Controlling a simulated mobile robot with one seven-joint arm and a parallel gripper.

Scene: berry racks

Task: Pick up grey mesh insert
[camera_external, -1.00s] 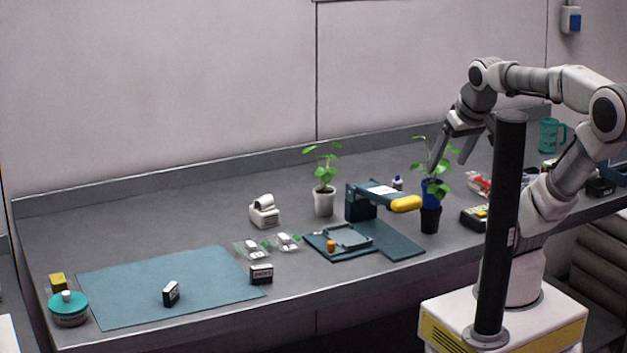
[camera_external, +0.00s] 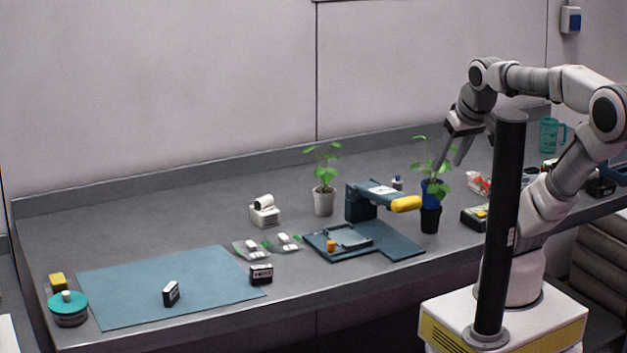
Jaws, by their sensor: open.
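My gripper (camera_external: 449,162) is open and empty, high over the right part of the bench, its fingers pointing down. It appears close to the plant in the blue pot (camera_external: 434,190); the depth between them is hard to judge. I cannot identify a grey mesh insert for sure. A flat grey-blue frame-like piece (camera_external: 347,237) lies on the blue base of a press-like device with a yellow handle (camera_external: 406,204), to the lower left of my gripper; its mesh is too small to make out. The small items at the right are partly hidden by my arm and the black post.
Clear packs (camera_external: 252,249), a white label roll device (camera_external: 264,212) and a plant in a white pot (camera_external: 323,200) stand mid-bench. A blue mat (camera_external: 150,285) with a small black box (camera_external: 171,293) is at left. A teal mug (camera_external: 549,135) stands far right. The back left is clear.

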